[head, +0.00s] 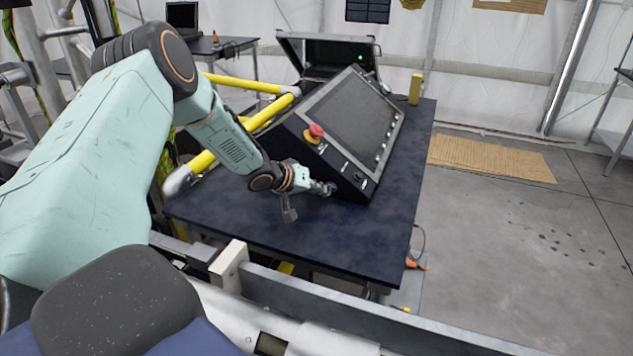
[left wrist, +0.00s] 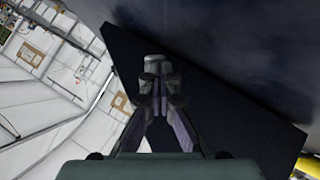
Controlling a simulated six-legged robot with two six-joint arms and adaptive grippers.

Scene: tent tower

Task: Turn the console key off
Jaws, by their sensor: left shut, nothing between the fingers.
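The console (head: 345,125) is a slanted black box with a dark screen, standing on the dark blue table. A red mushroom button on a yellow base (head: 314,133) sits at its left edge. A small dark switch (head: 359,177) shows on the lower front panel; it is too small to tell whether it is the key or how it is turned. My left gripper (head: 329,188) is beside the console's lower front edge, left of that switch. In the left wrist view my left gripper (left wrist: 157,66) has its fingertips together, with nothing between them. My right gripper is out of view.
The table (head: 290,232) has clear room in front of the console. Yellow rails (head: 245,84) stand behind my left arm. An open case (head: 325,52) is behind the console, and a small yellow block (head: 415,89) stands at the table's far right corner.

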